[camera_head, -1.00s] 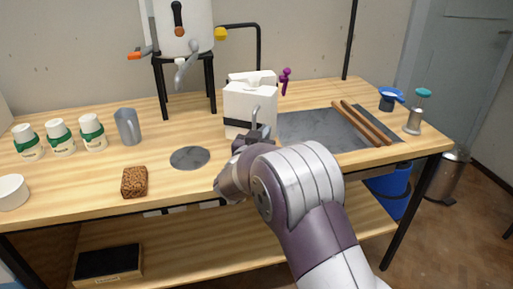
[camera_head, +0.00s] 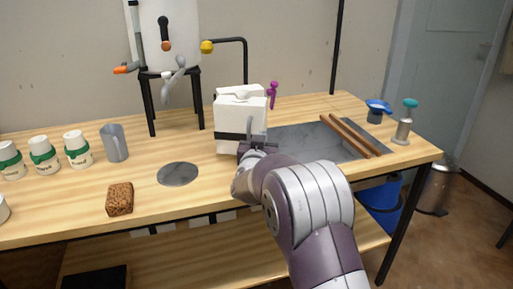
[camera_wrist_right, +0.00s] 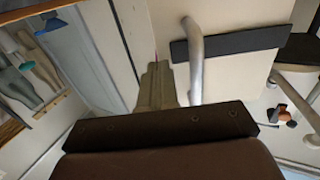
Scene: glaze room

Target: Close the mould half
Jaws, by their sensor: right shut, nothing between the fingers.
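The mould is a white block (camera_head: 228,133) with a black band, standing upright on the bench; its top shows two pieces, one behind the other. I cannot tell whether their faces touch. A grey bar handle (camera_head: 250,128) stands on the front. My right gripper (camera_head: 252,145) is at the mould's lower front, beside the handle, and shut with nothing in it. In the right wrist view its fingers (camera_wrist_right: 157,86) lie close to the pale mould face (camera_wrist_right: 240,75), next to the handle (camera_wrist_right: 194,60). Whether they touch it is unclear. My left gripper is out of view.
A grey slab (camera_head: 305,140) with two wooden rods (camera_head: 350,136) lies right of the mould. A grey disc (camera_head: 178,174), brown sponge (camera_head: 120,199), grey jug (camera_head: 114,143) and white jars (camera_head: 43,155) are to the left. A tank on a black stand (camera_head: 175,92) is behind.

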